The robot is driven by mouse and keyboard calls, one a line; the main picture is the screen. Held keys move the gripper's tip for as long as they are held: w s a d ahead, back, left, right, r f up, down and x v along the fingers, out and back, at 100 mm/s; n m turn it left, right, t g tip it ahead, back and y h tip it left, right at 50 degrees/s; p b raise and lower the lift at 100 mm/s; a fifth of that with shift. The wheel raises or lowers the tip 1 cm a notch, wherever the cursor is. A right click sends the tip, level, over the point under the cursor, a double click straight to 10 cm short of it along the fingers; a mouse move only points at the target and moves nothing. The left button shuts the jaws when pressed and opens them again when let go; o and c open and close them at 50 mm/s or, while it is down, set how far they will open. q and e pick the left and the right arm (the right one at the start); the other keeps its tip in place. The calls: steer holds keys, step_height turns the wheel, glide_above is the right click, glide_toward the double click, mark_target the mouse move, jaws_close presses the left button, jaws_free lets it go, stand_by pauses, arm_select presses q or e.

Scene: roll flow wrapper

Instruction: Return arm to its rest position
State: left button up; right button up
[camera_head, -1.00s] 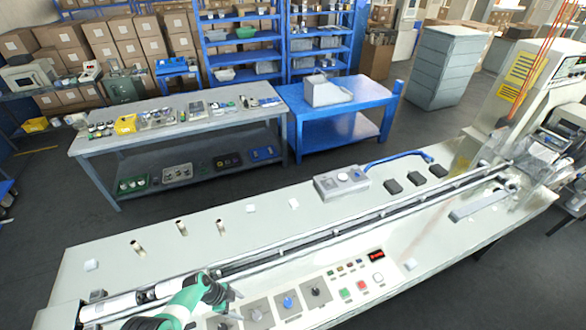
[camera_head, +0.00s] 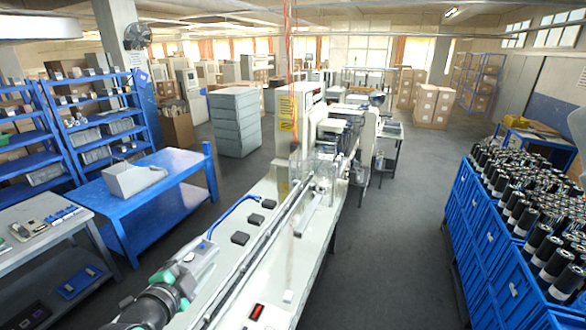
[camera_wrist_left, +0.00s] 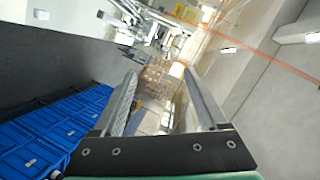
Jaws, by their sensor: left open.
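My left arm comes in at the lower left of the head view. Its dark and green wrist, with the left gripper (camera_head: 186,280), is above the left side of the long machine bed (camera_head: 285,255), in front of a small control box. The fingertips are hard to make out there. In the left wrist view the two grey fingers of the left gripper (camera_wrist_left: 161,75) stand wide apart with nothing between them. They point out into the room, away from the bed top. My right gripper is not in view.
Blue crates (camera_head: 480,235) of dark rolls stand on the right; blue crates (camera_wrist_left: 55,130) also show in the left wrist view. A blue table (camera_head: 150,205) stands left of the bed. The floor (camera_head: 390,240) between bed and crates is clear.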

arm_select(q)
steer(key=s+d+r+n+t+h, duration=0.1)
steer(key=s+d+r+t, duration=0.25)
steer(key=r, duration=0.75)
steer(key=s+d+r+n+t+h, duration=0.1)
steer(key=s+d+r+t, duration=0.2)
steer(key=r, duration=0.8)
steer(key=s+r+n+t+y, duration=0.1)
steer(key=s+r+n+t, duration=0.5)
steer(key=s+r+n, duration=0.5)
steer(key=s+r, duration=0.4)
steer(key=s, duration=0.2)
steer(key=shift+s+a+r+y, duration=0.2)
steer(key=shift+s+r+y, duration=0.05)
steer(key=shift+r+y, duration=0.1)
